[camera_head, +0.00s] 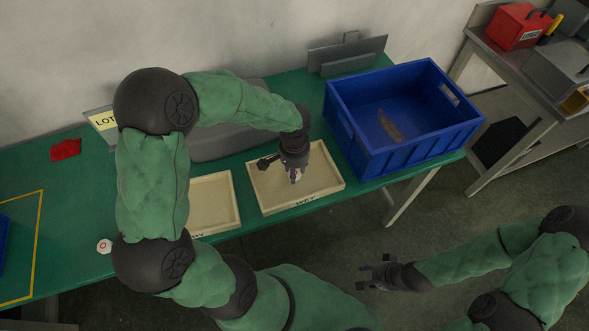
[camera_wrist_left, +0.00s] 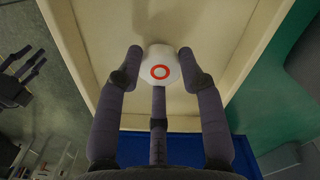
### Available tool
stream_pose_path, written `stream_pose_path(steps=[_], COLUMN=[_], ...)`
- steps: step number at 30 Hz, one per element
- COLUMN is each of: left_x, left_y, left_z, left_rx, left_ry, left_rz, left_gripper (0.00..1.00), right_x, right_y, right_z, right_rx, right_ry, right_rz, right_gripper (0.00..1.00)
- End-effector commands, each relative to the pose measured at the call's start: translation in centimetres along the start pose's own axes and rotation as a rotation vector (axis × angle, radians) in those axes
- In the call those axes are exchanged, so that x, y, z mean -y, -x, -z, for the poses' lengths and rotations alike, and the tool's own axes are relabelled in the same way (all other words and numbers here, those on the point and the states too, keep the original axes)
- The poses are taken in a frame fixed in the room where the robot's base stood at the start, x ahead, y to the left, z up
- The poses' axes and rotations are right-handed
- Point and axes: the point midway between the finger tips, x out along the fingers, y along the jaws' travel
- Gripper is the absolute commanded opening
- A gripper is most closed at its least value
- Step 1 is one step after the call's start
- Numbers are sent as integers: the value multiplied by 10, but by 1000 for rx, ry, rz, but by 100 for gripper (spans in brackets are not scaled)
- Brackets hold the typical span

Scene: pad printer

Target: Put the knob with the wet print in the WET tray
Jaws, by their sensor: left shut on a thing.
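My left gripper (camera_head: 295,176) is over the WET tray (camera_head: 331,187), a shallow cream tray on the green table. In the left wrist view the gripper (camera_wrist_left: 160,62) is shut on a white knob (camera_wrist_left: 160,73) with a red ring print facing the camera. The tray floor shows behind the knob; I cannot tell whether they touch. In the head view the fingers mostly hide the knob. My right gripper (camera_head: 376,273) is open and empty, off the table's front side, above the floor.
A second cream tray (camera_head: 222,226) stands left of the WET tray, partly behind my left arm. Another white, red-ringed knob (camera_head: 104,246) lies at the left. A blue crate (camera_head: 430,148) stands right of the WET tray. A red item (camera_head: 65,150) lies at the back left.

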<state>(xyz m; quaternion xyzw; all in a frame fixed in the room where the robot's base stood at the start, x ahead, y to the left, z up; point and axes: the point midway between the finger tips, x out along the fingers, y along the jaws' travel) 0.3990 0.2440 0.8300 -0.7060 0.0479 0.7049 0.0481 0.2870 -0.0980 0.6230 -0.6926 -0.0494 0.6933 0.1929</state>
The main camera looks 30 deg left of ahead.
Motion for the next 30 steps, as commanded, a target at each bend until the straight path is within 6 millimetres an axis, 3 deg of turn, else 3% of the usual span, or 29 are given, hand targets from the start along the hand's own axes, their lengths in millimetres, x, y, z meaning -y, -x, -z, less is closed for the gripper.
stream_pose_path(steps=[20,21,23,30], left_x=[0,0,0,0], left_y=[-6,-6,-6,-6], left_z=[0,0,0,0], left_rx=[0,0,0,0], left_ry=[0,0,0,0], left_rz=[0,0,0,0], left_gripper=[26,47,64,66], right_x=[-2,-2,-1,-1], right_y=[-4,-4,-4,-4], right_z=[0,0,0,0], right_rx=[0,0,0,0], right_ry=[0,0,0,0], right_rz=[0,0,0,0], right_gripper=[40,40,40,40])
